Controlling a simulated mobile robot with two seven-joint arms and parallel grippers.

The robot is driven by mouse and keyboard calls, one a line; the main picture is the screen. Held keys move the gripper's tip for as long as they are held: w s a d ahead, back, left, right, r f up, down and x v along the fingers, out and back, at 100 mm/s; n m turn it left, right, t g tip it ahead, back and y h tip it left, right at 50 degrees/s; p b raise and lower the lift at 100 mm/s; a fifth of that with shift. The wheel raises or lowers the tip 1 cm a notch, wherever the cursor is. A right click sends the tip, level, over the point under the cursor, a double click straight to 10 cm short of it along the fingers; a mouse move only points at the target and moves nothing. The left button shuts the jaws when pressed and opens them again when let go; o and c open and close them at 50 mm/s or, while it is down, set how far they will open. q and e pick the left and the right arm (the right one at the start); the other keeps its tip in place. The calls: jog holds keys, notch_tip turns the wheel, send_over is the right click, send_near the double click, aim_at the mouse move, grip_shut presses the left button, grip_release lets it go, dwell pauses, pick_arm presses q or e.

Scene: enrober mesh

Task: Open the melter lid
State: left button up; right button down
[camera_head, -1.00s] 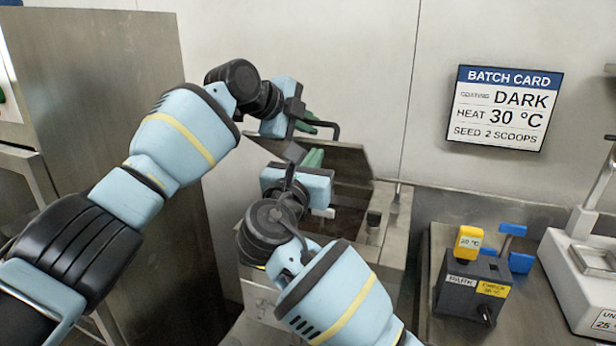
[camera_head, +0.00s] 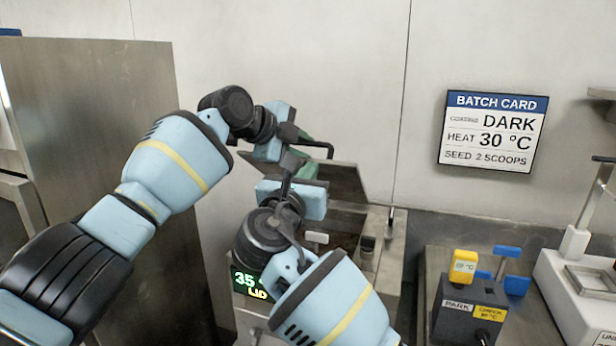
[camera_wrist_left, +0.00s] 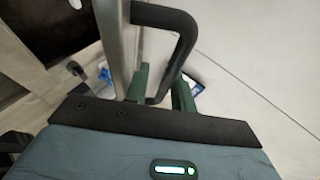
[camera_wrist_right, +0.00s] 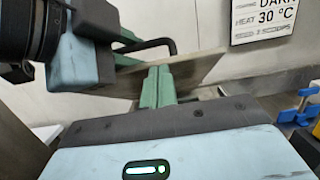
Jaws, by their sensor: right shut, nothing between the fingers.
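The melter lid (camera_head: 344,182) is a grey metal panel, raised and tilted above the melter (camera_head: 383,262). Its black bar handle (camera_wrist_left: 176,20) shows in the left wrist view, and also in the head view (camera_head: 324,147). My left gripper (camera_wrist_left: 162,90) has its green fingers apart, with the lower end of the handle between them; firm contact cannot be made out. My right gripper (camera_wrist_right: 158,84) is shut and empty, in front of the lid panel (camera_wrist_right: 205,68); whether it touches the lid is unclear. My right arm hides part of the melter opening.
A lit display (camera_head: 250,284) reads 35 and LID on the melter front. To the right stand a dark holder box (camera_head: 455,320) with yellow and blue pieces and a white stand (camera_head: 570,290). A batch card (camera_head: 493,132) hangs on the wall. A tall metal cabinet (camera_head: 110,120) stands left.

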pick_arm(q)
jog(key=shift+o, duration=1.1)
jog(key=shift+a+f, duration=0.1)
jog(key=shift+f, duration=0.6)
pick_arm(e)
jog(key=shift+d+r, duration=0.25)
jog(key=shift+r, duration=0.15)
pick_arm(q)
jog(key=shift+s+a+r, duration=0.15)
jog(key=shift+a+r, duration=0.05)
jog(key=r+v, duration=0.1)
jog(key=v, duration=1.1)
jog(key=shift+d, duration=0.2)
pick_arm(e)
jog(key=shift+a+f, duration=0.2)
jog(key=shift+f, duration=0.05)
